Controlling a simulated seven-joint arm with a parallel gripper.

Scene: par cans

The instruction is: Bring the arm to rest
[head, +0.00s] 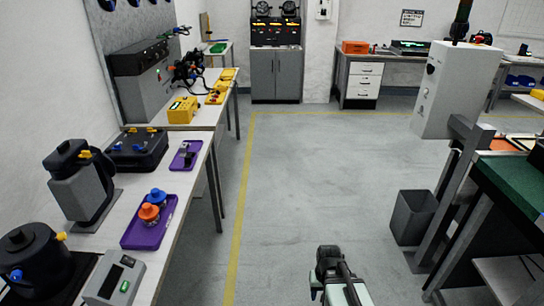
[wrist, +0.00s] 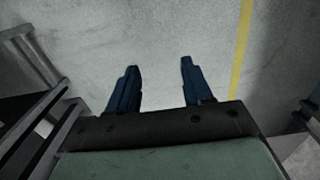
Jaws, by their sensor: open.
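My gripper (wrist: 158,88) shows in the wrist view with its two dark blue fingers spread apart and nothing between them. Below the fingers is only grey floor. In the head view my arm is at the bottom, right of centre, over the open floor between the left benches and the right bench. The fingertips cannot be made out in the head view. The arm touches no bench or object that I can see.
A white bench (head: 186,215) along the left holds purple trays (head: 133,236) and dark machines. A green-topped bench (head: 512,182) and a grey bin (head: 413,216) stand at the right. The middle floor (head: 310,170) is clear, with a yellow line (head: 240,220) on it.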

